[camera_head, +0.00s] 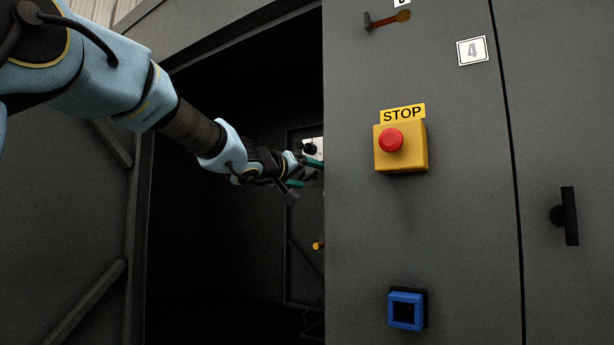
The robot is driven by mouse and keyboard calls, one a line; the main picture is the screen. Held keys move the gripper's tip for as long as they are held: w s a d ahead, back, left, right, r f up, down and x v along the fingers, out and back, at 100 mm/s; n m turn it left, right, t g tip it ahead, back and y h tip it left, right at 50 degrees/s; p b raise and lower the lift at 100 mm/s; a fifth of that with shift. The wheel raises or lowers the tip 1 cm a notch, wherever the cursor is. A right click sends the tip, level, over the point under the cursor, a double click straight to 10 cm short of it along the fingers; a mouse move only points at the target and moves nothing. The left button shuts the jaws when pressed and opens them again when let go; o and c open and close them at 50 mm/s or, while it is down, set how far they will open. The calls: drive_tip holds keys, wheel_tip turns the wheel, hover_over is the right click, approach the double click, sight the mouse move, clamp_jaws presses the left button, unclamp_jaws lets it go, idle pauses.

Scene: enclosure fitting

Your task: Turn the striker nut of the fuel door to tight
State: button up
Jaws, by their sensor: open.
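My gripper (304,173) is open, with its two teal fingers apart. It reaches into the dark opening of the grey enclosure, close to the edge of the front panel. Just above the fingers is a small white plate (318,143) with a dark round part on it, partly cut off by the panel edge. I cannot tell whether this is the striker nut or the fuel door. I cannot tell whether the fingers touch anything. No nut can be made out clearly.
The grey front panel (450,240) stands right of the opening. It bears a yellow STOP box with a red button (391,140), a blue square fitting (405,311) and a lever (388,19). A black handle (570,216) is farther right. A small orange part (318,245) shows inside.

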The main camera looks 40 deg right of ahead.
drive_tip(key=shift+c, duration=0.2)
clamp_jaws()
idle(0.4)
